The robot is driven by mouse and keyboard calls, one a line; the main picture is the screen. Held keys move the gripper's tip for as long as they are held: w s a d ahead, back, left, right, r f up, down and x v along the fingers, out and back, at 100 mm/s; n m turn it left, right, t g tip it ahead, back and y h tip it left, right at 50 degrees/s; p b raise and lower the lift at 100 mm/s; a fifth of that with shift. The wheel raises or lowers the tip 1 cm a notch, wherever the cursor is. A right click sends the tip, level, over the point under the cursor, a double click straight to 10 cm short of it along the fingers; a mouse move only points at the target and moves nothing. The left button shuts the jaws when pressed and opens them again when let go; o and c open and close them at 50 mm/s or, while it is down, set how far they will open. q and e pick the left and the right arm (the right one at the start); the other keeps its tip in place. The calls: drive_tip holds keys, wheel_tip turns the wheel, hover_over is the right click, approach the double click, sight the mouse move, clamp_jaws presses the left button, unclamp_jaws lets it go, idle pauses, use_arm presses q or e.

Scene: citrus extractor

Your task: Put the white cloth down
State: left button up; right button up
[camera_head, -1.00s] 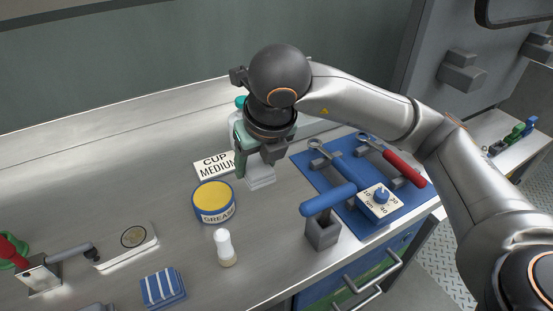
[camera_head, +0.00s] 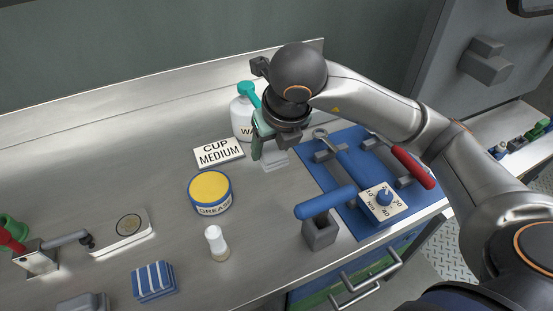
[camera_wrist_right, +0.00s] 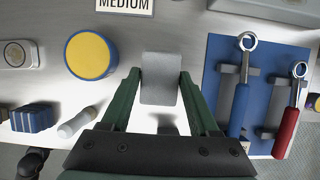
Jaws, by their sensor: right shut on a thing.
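My right gripper (camera_head: 265,147) is over the steel counter, right of the CUP MEDIUM sign. It is shut on the white cloth (camera_head: 276,160), a small pale piece that shows just below the fingers. In the right wrist view the cloth (camera_wrist_right: 161,78) sits between the two green fingers of the gripper (camera_wrist_right: 159,85). Whether its lower edge touches the counter I cannot tell. My left gripper is not in view.
A white bottle with a teal top (camera_head: 243,118) stands close behind the gripper. The CUP MEDIUM sign (camera_head: 219,152) and grease tin (camera_head: 210,192) are to the left. A blue mat (camera_head: 340,181) with wrenches lies right. A blue-handled tool (camera_head: 325,203) stands in a grey holder in front.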

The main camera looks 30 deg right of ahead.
sight(276, 147)
drive_tip(key=w+d+f, duration=0.2)
drive_tip(key=f, duration=0.1)
drive_tip(key=w+d+f, duration=0.1)
drive_tip(key=w+f, duration=0.1)
drive_tip(key=shift+d+f, duration=0.1)
drive_tip(key=shift+f, duration=0.05)
drive_tip(key=x, duration=0.3)
drive_tip(key=shift+s+d+f, duration=0.2)
drive_tip(key=shift+f, duration=0.4)
drive_tip(key=shift+f+b, duration=0.25)
drive_tip(key=shift+b, duration=0.2)
drive_tip(key=o, duration=1.3)
drive_tip(key=shift+r, duration=0.1)
drive_tip(key=shift+o, duration=0.2)
